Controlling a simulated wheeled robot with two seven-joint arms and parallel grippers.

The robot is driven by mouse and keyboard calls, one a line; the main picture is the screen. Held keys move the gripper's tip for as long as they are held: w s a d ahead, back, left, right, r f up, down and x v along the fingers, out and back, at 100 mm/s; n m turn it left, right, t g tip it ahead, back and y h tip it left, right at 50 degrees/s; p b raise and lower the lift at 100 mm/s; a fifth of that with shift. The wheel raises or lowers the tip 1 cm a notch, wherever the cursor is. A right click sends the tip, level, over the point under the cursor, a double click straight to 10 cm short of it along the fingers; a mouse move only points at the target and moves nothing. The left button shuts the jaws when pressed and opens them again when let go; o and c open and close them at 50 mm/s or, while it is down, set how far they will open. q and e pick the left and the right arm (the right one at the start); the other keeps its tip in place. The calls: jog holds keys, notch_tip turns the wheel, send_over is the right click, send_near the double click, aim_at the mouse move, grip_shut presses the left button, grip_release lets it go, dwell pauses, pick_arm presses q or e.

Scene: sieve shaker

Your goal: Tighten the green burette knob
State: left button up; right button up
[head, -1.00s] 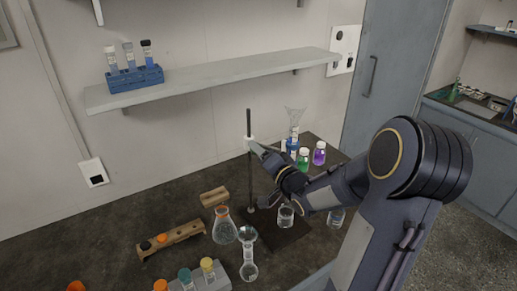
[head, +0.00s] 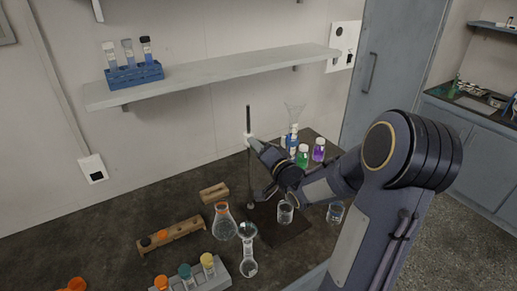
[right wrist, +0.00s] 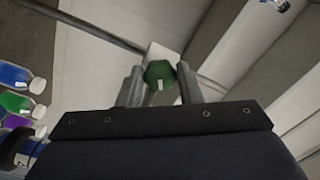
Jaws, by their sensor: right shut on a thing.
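The green burette knob (right wrist: 159,73) sits between the two fingers of my right gripper (right wrist: 160,88) in the right wrist view, with the fingers shut on its sides. A white clamp block (right wrist: 163,52) is just behind the knob, on a dark rod (right wrist: 95,27). In the head view the stand's rod (head: 248,122) rises from the bench, and my right gripper (head: 255,145) reaches it at the white clamp (head: 248,138). The knob is hidden there by my gripper. My left gripper is not in view.
A wall shelf (head: 215,80) holds a blue tube rack (head: 135,77).

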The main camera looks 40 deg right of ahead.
jog(key=shift+m+b, duration=0.65)
jog(key=shift+m, duration=2.35)
jog(key=o, duration=1)
jog(key=shift+c, duration=0.2)
jog(key=s+b, duration=0.1)
jog(key=s, duration=0.6)
jog(key=shift+s+a+b, duration=0.35)
jog(key=shift+s+a, duration=0.05)
jog(key=shift+a, duration=0.05)
